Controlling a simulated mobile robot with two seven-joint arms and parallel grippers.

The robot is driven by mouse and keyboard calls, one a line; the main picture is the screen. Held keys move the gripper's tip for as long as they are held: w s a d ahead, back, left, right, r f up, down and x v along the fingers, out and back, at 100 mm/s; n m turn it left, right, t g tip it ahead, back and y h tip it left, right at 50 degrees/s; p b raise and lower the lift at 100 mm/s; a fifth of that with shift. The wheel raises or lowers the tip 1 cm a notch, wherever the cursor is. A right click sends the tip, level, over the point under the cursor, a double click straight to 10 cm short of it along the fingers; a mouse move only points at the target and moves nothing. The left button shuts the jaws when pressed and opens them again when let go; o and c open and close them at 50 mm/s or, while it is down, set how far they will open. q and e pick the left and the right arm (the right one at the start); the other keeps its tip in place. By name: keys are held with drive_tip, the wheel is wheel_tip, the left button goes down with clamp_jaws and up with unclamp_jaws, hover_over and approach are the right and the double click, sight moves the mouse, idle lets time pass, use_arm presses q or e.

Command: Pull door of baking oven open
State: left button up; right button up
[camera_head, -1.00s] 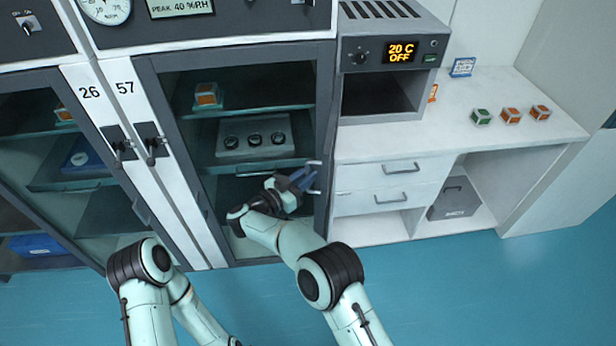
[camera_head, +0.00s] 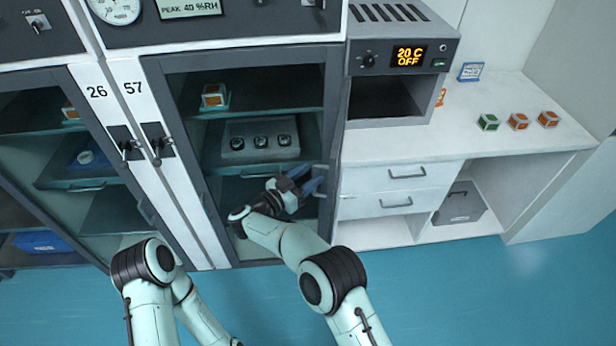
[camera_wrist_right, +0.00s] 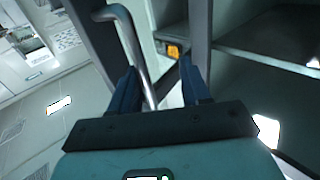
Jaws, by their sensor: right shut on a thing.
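The tall cabinet's glass-fronted door (camera_head: 160,95), beside the number 57, fills the middle of the head view. Its metal bar handle (camera_wrist_right: 128,45) is near the door's right edge. My right gripper (camera_head: 312,183) is at this handle and shut on it. In the right wrist view the bar runs down between the two blue fingers of my right gripper (camera_wrist_right: 158,90), nearer the left one. In the head view the gripper partly covers the handle. I cannot tell whether the door stands ajar. My left gripper is not in view.
Behind the glass are shelves with an orange-and-white box (camera_head: 213,97) and a grey unit with several knobs (camera_head: 260,142). Blue floor (camera_head: 480,290) is clear in front.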

drive_tip(key=shift+a+f, duration=0.1)
drive_tip(key=shift+a, duration=0.3)
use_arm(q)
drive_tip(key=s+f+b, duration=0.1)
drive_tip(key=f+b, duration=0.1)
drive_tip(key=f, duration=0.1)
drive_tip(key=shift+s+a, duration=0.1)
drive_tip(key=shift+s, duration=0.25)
use_arm(e)
drive_tip(key=v, duration=1.3)
drive_tip(key=shift+s+d, duration=0.2)
drive_tip(key=shift+d, duration=0.05)
drive_tip(key=shift+w, duration=0.1)
